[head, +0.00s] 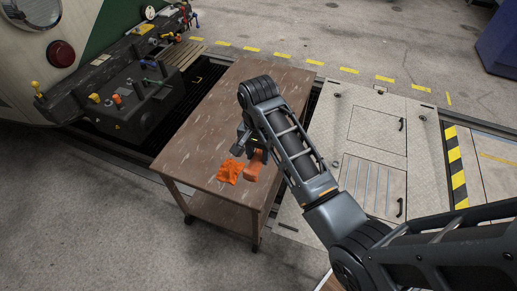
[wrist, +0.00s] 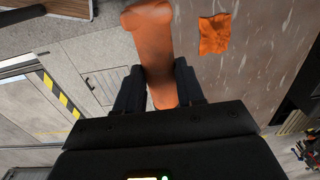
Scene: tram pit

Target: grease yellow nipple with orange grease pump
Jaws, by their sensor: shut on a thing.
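The orange grease pump (head: 251,172) is at the near end of the brown table, and it also shows in the wrist view (wrist: 150,38). My gripper (head: 257,156) is shut on the pump, with one finger on each side of it in the wrist view (wrist: 160,88). I cannot tell whether the pump still touches the table. Small coloured fittings sit on the dark coupler under the tram front. A yellow one (head: 94,98) is beside an orange one (head: 117,99), and another yellow one (head: 35,85) stands at its left end. I cannot tell which is the nipple.
An orange cloth (head: 230,171) lies beside the pump on the brown wheeled table (head: 245,95). The dark coupler (head: 140,100) is left of the table, over the pit. Floor hatches (head: 375,150) lie to the right. A blue container (head: 498,42) stands at the far right.

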